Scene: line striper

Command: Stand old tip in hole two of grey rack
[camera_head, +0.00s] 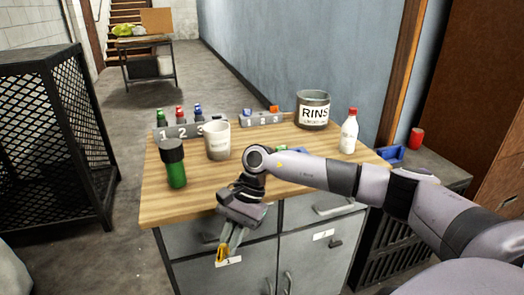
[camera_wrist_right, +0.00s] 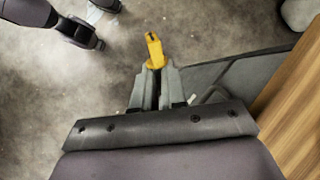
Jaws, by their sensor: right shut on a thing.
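My right gripper (camera_head: 226,246) hangs in front of the workbench, beside the front of the drawers and below the tabletop's front edge. It is shut on a yellow tip (camera_head: 221,254), which points down and out from the fingers. In the right wrist view the yellow tip (camera_wrist_right: 154,50) sticks out beyond the closed fingers (camera_wrist_right: 155,75). A small grey rack marked with numbers (camera_head: 262,120) stands at the back of the tabletop, with blue and orange pieces at it. Its holes are too small to make out. My left gripper does not show.
A larger grey rack (camera_head: 180,132) numbered 1 2 3 stands at the back left with green, red and blue bottles. A white cup (camera_head: 217,140), dark green bottle (camera_head: 175,165), RINS tin (camera_head: 313,109) and red-capped white bottle (camera_head: 349,132) stand on the wooden top (camera_head: 200,190).

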